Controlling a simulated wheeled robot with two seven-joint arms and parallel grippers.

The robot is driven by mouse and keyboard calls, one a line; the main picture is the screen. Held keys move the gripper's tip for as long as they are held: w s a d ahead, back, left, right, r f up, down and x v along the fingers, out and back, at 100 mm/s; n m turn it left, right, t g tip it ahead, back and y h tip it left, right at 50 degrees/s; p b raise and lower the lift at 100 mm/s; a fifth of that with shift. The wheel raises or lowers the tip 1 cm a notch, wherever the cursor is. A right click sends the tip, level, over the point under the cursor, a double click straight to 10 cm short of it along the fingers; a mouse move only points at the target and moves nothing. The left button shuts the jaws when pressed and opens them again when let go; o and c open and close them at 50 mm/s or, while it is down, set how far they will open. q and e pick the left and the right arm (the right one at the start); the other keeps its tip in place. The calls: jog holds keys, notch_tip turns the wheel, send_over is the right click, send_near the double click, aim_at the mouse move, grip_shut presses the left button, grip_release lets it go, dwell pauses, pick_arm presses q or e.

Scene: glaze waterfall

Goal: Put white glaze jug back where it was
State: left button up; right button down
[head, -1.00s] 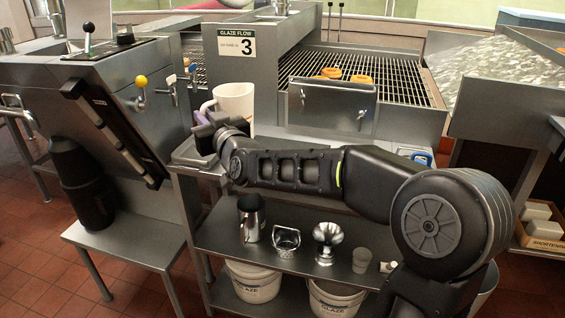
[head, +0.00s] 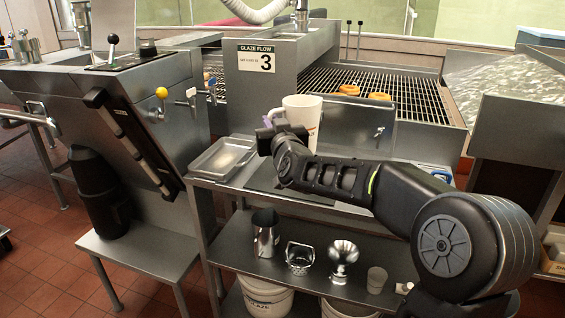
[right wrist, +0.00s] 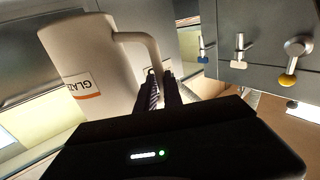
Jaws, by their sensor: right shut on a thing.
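The white glaze jug (head: 304,112) is upright in the head view, above the steel side shelf and in front of the fryer's drain box. My right gripper (head: 272,130) is at the jug's left side, shut on its handle. In the right wrist view the fingers (right wrist: 163,90) close on the handle of the jug (right wrist: 92,70), and part of its label shows. The jug's base is hidden behind my arm in the head view. My left gripper is not in view.
The lower shelf bears a steel pitcher (head: 266,235), a small basket (head: 299,258), a funnel (head: 344,258) and a cup (head: 376,280). Doughnuts lie on the fryer grate (head: 420,98).

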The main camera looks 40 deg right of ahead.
jog(key=shift+f, duration=1.3)
jog(key=shift+f+b, duration=0.85)
jog(key=shift+f, duration=1.65)
jog(key=shift+f, duration=0.15)
jog(key=c, duration=1.5)
grip_release()
